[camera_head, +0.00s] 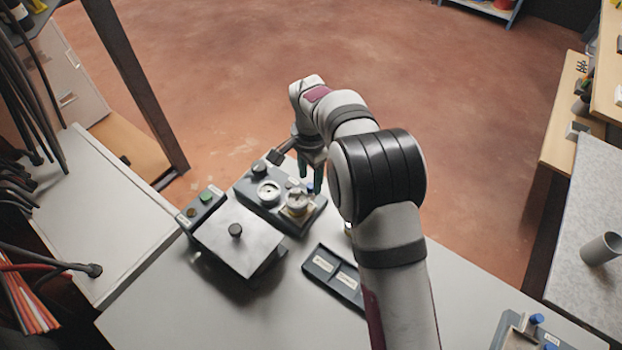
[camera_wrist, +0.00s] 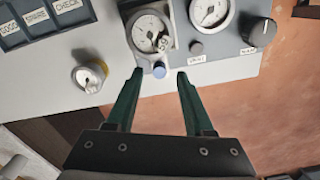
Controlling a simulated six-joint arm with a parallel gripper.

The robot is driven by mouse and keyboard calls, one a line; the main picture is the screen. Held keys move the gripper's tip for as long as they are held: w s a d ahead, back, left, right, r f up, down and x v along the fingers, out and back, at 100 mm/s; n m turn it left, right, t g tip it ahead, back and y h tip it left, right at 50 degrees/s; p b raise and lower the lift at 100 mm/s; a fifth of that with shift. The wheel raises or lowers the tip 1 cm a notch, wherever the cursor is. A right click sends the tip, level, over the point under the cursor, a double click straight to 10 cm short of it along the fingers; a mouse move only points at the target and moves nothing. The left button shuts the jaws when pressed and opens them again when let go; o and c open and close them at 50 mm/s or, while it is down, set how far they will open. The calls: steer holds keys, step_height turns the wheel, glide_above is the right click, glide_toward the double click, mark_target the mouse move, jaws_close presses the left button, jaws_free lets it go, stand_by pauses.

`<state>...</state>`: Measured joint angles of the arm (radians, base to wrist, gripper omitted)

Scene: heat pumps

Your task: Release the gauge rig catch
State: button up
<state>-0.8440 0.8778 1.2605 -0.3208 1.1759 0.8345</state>
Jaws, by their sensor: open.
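The gauge rig (camera_head: 245,187) is a dark grey box on the bench with two round white gauges, also in the wrist view (camera_wrist: 228,45). One gauge (camera_wrist: 150,32) sits in a holder at the rig's end; it shows in the head view too (camera_head: 297,201). A small blue-capped catch (camera_wrist: 159,70) stands beside that gauge, also in the head view (camera_head: 310,188). My gripper (camera_wrist: 160,77) is open and empty, its green fingertips on either side of the blue cap in the wrist view. I cannot tell their height above it.
A loose brass-backed gauge (camera_wrist: 89,77) lies on the bench beside the rig. A dark tray (camera_head: 334,271) with labelled compartments is nearby. A box with a flat metal lid and black knob (camera_head: 235,230) stands left of the tray. The rig has a black knob (camera_wrist: 258,32).

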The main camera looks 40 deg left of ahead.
steer(key=shift+f, duration=1)
jaws_close()
steer(key=shift+r, duration=0.1)
stand_by(0.6)
